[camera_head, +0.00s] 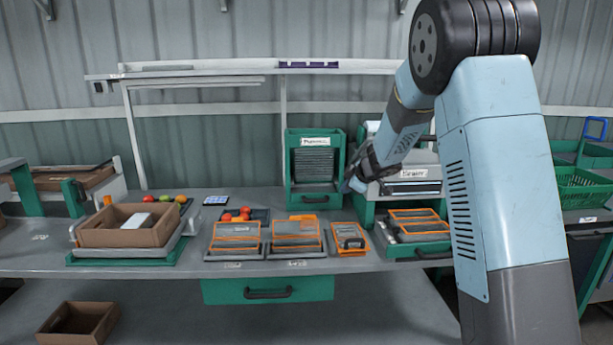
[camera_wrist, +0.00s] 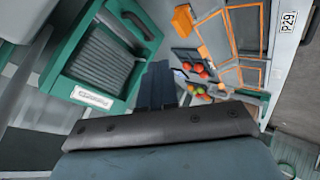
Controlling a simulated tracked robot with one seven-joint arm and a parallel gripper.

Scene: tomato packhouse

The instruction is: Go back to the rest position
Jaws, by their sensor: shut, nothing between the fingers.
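My arm rises on the right in the head view and reaches left over the bench. My gripper (camera_head: 357,181) hangs in front of the green-framed machine, above the bench top. In the wrist view my gripper (camera_wrist: 158,85) shows its dark fingers close together, with nothing between them. The green machine (camera_head: 314,140) with a ribbed grey panel stands just left of the gripper, and it also shows in the wrist view (camera_wrist: 82,98).
The bench (camera_head: 190,258) holds orange-rimmed trays (camera_head: 236,254), red tomatoes (camera_wrist: 198,67), and a cardboard box (camera_head: 98,239) at left. A labelled sealer (camera_head: 412,172) stands behind the arm. A green crate (camera_head: 585,190) stands at far right. Room above the left bench is free.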

